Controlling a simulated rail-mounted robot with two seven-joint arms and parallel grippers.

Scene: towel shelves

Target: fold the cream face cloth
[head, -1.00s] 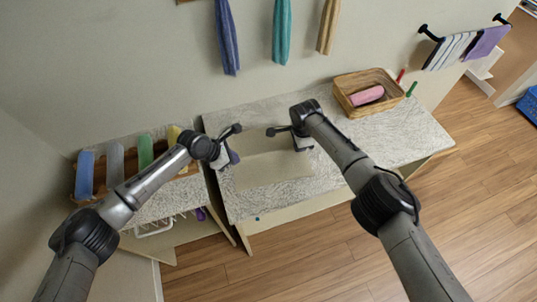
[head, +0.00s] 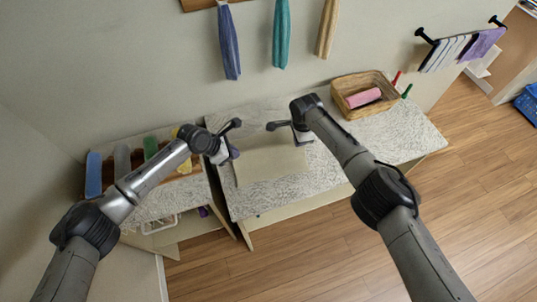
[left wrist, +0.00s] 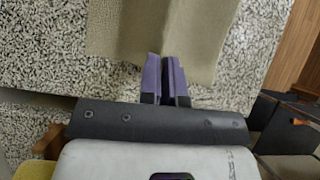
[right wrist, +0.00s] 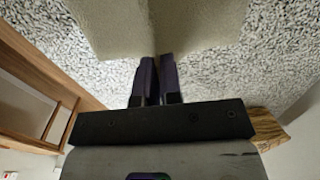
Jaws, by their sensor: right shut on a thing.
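The cream face cloth (head: 270,168) lies on the speckled worktop as a flat rectangle between and in front of my two grippers. My right gripper (right wrist: 158,62) is shut on the cloth's edge, which also shows in the right wrist view (right wrist: 205,22); a dark crease rises from between the fingers. My left gripper (left wrist: 164,62) is at the cloth's other end, with its fingers close together over the edge of the cloth (left wrist: 150,28). I cannot tell whether cloth is between them. In the head view, the arms hide most of the fingertips.
A wicker basket (head: 343,88) with a pink rolled towel (head: 363,98) stands at the worktop's back right. A rack with several upright rolled towels is at the left. Towels hang on the wall (head: 281,35). The worktop's right part (head: 400,135) is clear.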

